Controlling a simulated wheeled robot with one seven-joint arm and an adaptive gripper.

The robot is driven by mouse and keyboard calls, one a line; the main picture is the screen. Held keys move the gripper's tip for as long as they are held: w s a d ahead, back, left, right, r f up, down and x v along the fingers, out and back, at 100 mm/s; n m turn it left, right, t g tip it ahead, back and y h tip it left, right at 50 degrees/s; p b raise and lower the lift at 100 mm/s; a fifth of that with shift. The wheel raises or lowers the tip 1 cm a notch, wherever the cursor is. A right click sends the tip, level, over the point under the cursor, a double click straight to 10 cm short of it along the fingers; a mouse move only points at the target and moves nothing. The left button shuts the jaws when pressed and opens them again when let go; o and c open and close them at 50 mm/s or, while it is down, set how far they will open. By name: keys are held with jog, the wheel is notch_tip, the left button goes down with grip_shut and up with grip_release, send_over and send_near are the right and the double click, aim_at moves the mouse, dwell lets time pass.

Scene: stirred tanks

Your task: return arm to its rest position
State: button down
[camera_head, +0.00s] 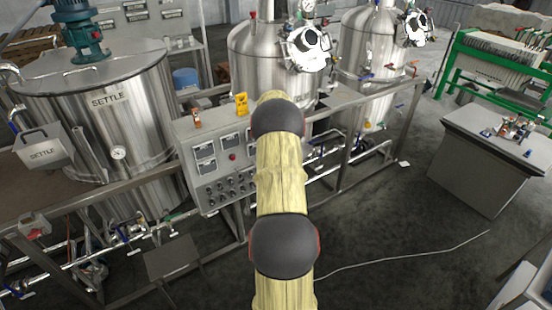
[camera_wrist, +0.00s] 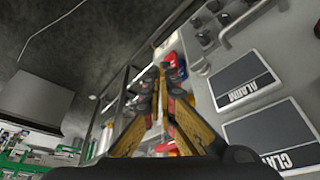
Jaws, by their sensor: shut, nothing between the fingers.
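My arm (camera_head: 282,190), in yellowish covering with dark round joints, reaches from the bottom middle of the head view up to the control panel. My gripper is hidden behind the arm there. In the wrist view my gripper (camera_wrist: 162,78) has its two dark and orange fingers together at the tips, with nothing held. The grey control panel (camera_head: 206,185) stands just beyond the arm, and its labelled plates (camera_wrist: 243,80) fill the right of the wrist view. Knobs and a red part show near the fingertips; I cannot tell whether they touch.
A steel settle tank (camera_head: 110,110) stands left, and another steel tank (camera_head: 258,60) stands behind the panel. A metal rail (camera_head: 365,98) runs in front of the tanks. A grey bench (camera_head: 480,160) stands right. The floor (camera_head: 400,220) between is mostly clear, with a thin pale cable.

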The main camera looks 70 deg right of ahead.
jog(key=shift+s+a+r, duration=0.2)
jog(key=shift+s+r, duration=0.05)
jog(key=shift+r, duration=0.4)
jog(key=shift+s+a+r, duration=0.15)
jog(key=shift+s+r, duration=0.05)
jog(key=shift+r, duration=0.4)
jog(key=s+a+f+n+y, duration=0.1)
jog(key=s+a+f+y, duration=0.2)
jog(key=a, duration=0.4)
jog(key=w+a+r+n+b, duration=0.2)
jog(key=a+r, duration=0.1)
jog(key=a, duration=0.9)
jog(key=w+a+r+n+b, duration=0.2)
jog(key=a+n, duration=0.1)
jog(key=a, duration=0.8)
jog(key=w+a+r+n+b, duration=0.2)
jog(key=a+r, duration=0.1)
jog(key=a, duration=0.9)
jog(key=s+a+n+t+b, duration=0.2)
jog(key=s+a+n+b, duration=0.1)
jog(key=a, duration=1.2)
jog(key=s+a+r+n+t+y+b, duration=0.1)
jog(key=s+a+n+t+b, duration=0.2)
jog(key=a, duration=1.2)
jog(key=n+b, duration=0.2)
jog(key=b, duration=0.1)
jog(key=shift+s+b, duration=0.3)
